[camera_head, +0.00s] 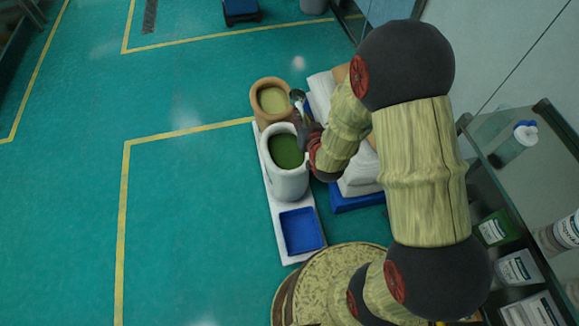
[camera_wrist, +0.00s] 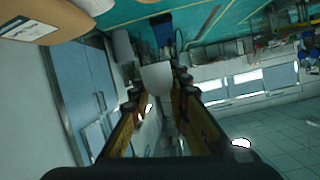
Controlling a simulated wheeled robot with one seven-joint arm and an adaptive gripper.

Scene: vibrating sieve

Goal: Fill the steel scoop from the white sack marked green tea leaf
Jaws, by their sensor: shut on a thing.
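The white sack (camera_head: 288,185) stands open and upright on a white board, with dark green leaf inside. No marking on it is readable from here. My gripper (camera_head: 302,115) is shut on the steel scoop (camera_head: 297,95), up and to the right of the white sack's mouth, close to the tan sack (camera_head: 265,118). The tan sack is open and holds paler green stuff. In the wrist view, the pale scoop (camera_wrist: 158,77) shows beyond the two fingers of my gripper (camera_wrist: 157,92). Whether the scoop holds anything cannot be told.
A blue tray (camera_head: 301,231) lies at the near end of the white board (camera_head: 267,200). Stacked white sacks (camera_head: 358,188) on a blue base are right of it, partly behind my arm. A glass-topped shelf (camera_head: 500,165) with bottles and packets stands at the right. The green floor at left is clear.

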